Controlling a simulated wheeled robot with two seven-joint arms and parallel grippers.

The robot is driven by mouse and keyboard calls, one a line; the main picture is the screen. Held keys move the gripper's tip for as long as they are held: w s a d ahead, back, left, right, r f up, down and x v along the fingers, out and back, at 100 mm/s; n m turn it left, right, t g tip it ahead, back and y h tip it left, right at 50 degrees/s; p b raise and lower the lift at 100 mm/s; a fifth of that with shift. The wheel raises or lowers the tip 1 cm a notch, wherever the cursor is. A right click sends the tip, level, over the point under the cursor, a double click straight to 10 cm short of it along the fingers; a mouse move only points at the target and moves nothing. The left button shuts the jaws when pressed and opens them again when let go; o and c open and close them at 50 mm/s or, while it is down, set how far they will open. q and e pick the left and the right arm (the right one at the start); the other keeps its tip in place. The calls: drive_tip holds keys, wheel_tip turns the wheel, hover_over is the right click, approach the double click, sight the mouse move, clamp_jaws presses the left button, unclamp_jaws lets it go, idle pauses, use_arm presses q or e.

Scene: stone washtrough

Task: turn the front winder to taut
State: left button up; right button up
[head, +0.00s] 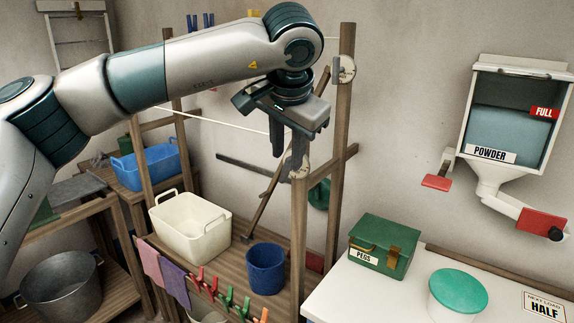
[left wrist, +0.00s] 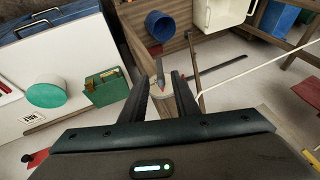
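The front winder (head: 300,169) sits on top of the near wooden post (head: 298,225), with a pale dial partly hidden behind my gripper. My left gripper (head: 288,150) points down from above, its fingertips close to the winder. In the left wrist view, my left gripper (left wrist: 164,84) has its two fingers apart. The winder's grey lever with a red mark (left wrist: 159,72) shows in the gap, near the tips, and the post top lies below it. I cannot tell whether a finger touches the lever. A white line (head: 215,121) runs across behind the arm. My right gripper is out of view.
A second winder dial (head: 346,69) is on the far tall post. A cream tub (head: 190,228) and a blue bucket (head: 266,270) stand on the wooden bench. A green pegs box (head: 384,246) stands on the white counter at right. Coloured pegs hang along the bench front.

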sight(287, 160)
use_arm(q)
drive_tip(key=shift+p+x, duration=0.35)
drive_tip(key=shift+x, duration=2.45)
clamp_jaws()
